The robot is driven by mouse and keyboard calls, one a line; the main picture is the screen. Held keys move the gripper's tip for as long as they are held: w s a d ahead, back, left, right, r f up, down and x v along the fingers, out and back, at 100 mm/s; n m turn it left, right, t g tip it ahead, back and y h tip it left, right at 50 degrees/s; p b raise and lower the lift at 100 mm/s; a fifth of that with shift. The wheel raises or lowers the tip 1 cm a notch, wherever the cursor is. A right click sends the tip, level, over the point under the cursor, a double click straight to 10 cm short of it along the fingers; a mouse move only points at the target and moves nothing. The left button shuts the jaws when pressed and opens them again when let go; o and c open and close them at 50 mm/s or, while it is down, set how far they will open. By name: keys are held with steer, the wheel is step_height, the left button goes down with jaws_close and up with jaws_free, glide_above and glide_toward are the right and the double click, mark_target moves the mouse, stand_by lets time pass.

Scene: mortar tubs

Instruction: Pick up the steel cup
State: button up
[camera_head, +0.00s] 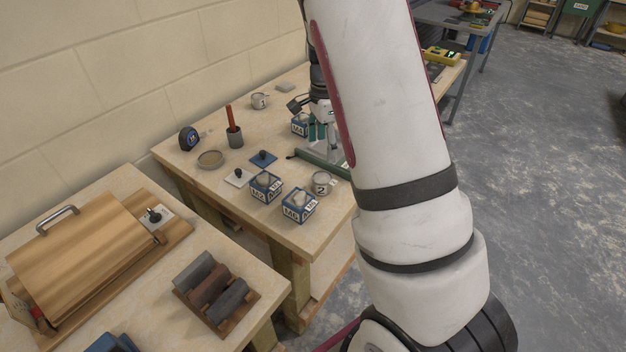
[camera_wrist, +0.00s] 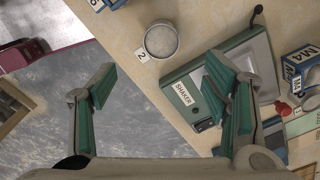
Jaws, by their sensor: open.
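A round grey metal cup (camera_head: 321,183) stands upright on the workbench near its front edge, beside a tag marked 2. In the wrist view this cup (camera_wrist: 161,40) is seen from above, beyond my fingertips and roughly between them in the picture. A second, similar grey cup (camera_head: 260,100) stands at the back of the bench near the wall. My gripper (camera_wrist: 164,82) is open and empty, its two green-padded fingers wide apart. In the head view my gripper (camera_head: 322,130) is over the bench behind the nearer cup, partly hidden by my arm.
A green shaker (camera_wrist: 182,92) lies under my right finger, and a blue M4 tub (camera_wrist: 302,66) is right of it. Blue-framed tubs (camera_head: 266,187) (camera_head: 299,205) stand left of the nearer cup. Floor (camera_wrist: 60,110) shows past the bench edge.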

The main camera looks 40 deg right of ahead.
mark_target(322, 177)
step_height(322, 177, down, 8)
steer(key=shift+w+f+p, duration=0.1)
steer(key=shift+f+p, duration=0.65)
steer(key=shift+f, duration=1.8)
steer(key=c, duration=1.5)
